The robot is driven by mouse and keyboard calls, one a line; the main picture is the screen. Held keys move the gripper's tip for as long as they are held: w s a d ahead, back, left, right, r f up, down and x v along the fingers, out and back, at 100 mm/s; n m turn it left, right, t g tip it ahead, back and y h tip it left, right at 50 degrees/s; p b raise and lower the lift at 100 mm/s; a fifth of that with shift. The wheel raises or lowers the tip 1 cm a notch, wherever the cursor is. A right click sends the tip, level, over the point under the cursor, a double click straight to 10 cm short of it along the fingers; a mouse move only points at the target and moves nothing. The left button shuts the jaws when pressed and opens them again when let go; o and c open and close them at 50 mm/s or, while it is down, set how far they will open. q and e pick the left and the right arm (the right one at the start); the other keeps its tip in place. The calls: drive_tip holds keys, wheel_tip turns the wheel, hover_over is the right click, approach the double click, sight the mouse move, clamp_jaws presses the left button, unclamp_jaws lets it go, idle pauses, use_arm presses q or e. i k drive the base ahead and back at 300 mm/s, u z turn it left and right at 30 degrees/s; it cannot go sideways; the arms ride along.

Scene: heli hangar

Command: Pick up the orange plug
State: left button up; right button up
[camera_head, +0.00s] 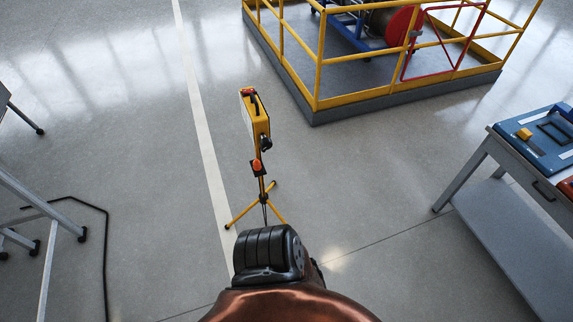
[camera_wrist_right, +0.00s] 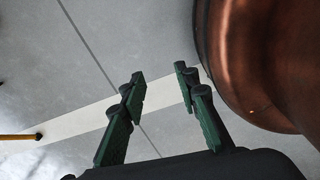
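A small orange piece (camera_head: 257,165), which looks like the plug, sits partway up a yellow tripod stand (camera_head: 262,190) in the head view, just below the yellow box on its top. It is too small to tell how it is attached. My right gripper (camera_wrist_right: 160,82) shows only in the right wrist view, where its two green fingers are apart with only floor between them. The tip of a yellow leg (camera_wrist_right: 18,137), likely the tripod's, shows at that view's left edge, away from the fingers. The plug is not in the wrist view. My left gripper is in neither view.
A yellow-railed platform (camera_head: 405,105) stands at the back. A table (camera_head: 482,165) with a blue panel (camera_head: 545,140) is at the right. Grey metal frames (camera_head: 45,270) and a black cable (camera_head: 105,245) are at the left. Floor around the tripod is clear.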

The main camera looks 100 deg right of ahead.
sight(257, 167)
drive_tip(key=z, duration=0.25)
drive_tip(key=k, duration=0.5)
drive_tip(key=z, duration=1.15)
drive_tip(key=i, duration=0.9)
